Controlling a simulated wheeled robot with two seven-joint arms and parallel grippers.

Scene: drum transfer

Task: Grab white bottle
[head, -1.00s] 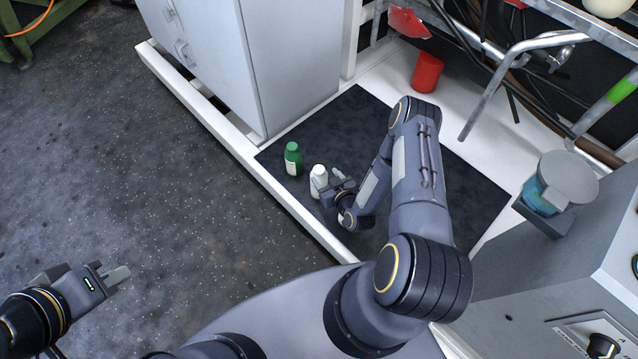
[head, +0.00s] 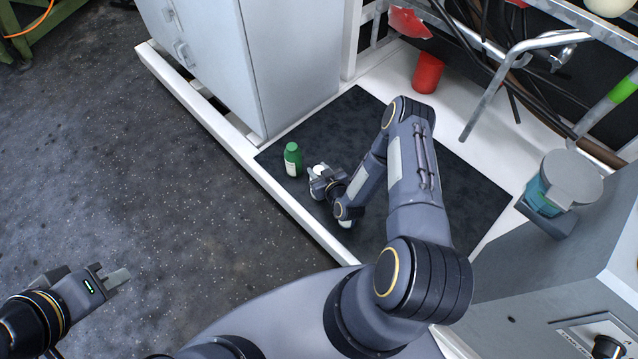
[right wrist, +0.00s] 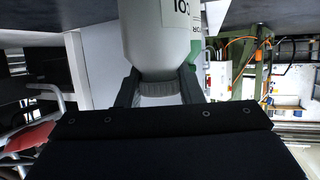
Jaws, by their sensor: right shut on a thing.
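The white bottle (head: 313,187) stands on the dark mat, mostly hidden by my right gripper (head: 318,173) in the head view. In the right wrist view the bottle (right wrist: 150,45) appears upside down, with a label on its body. There the fingers of my right gripper (right wrist: 160,90) are on both sides of its ribbed cap, shut on it. My left gripper (head: 115,278) is over the bare floor at the lower left, far from the bottle. I cannot tell whether its fingers are apart.
A green bottle (head: 292,160) stands just left of the white one on the dark mat (head: 345,120). A grey cabinet (head: 290,60) stands behind. A red cup (head: 427,73) is at the back. A small white thing (head: 346,224) shows partly below my right wrist.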

